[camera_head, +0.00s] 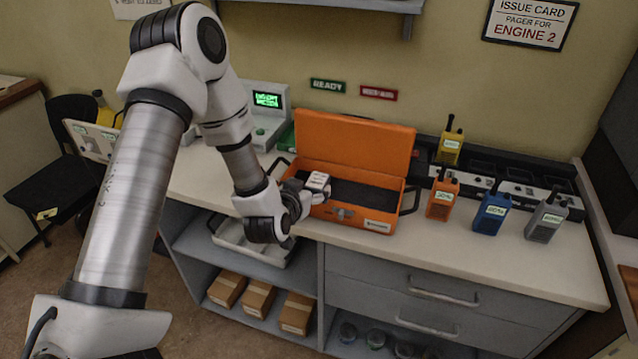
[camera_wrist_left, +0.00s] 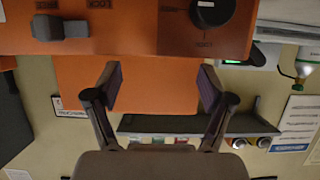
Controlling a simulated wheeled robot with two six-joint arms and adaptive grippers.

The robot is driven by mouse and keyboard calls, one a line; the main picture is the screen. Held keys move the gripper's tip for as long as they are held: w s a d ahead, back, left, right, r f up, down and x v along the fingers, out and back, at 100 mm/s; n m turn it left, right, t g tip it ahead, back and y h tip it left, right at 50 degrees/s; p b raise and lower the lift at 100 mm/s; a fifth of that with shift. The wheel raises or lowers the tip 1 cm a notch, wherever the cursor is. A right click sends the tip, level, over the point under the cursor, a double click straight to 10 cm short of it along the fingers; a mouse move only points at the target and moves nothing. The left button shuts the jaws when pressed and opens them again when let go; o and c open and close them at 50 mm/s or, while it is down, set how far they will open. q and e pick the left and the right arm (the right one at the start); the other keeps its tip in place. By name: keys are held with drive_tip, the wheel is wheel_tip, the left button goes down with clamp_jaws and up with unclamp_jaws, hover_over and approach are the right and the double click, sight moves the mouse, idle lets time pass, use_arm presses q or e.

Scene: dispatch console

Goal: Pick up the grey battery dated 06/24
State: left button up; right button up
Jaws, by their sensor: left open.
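I cannot make out a grey battery dated 06/24 in either view. An open orange case (camera_head: 358,140) stands on the counter, its lid raised at the back and its inside dark. My left gripper (camera_head: 328,190) is at the case's left front part and hides some of it. In the left wrist view the gripper (camera_wrist_left: 160,86) is open, with nothing between its two fingers. Orange surfaces of the case (camera_wrist_left: 85,68) lie beyond and above the fingers there. My right gripper is in neither view.
An orange radio (camera_head: 441,198), a blue radio (camera_head: 490,215) and a grey radio (camera_head: 545,220) stand right of the case. A yellow radio (camera_head: 449,150) stands at the charger row (camera_head: 500,178). A terminal (camera_head: 266,115) with a green screen is at the left. The front right counter (camera_head: 460,252) is clear.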

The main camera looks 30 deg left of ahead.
sight(317, 181)
use_arm(q)
drive_tip(key=x, duration=0.2)
drive_tip(key=p+x, duration=0.1)
drive_tip(key=x, duration=0.1)
drive_tip(key=p+x, duration=0.1)
drive_tip(key=x, duration=0.2)
drive_tip(key=shift+s+a+f, duration=0.1)
drive_tip(key=shift+a+f, duration=0.05)
drive_tip(key=shift+f, duration=0.2)
drive_tip(key=c, duration=1.4)
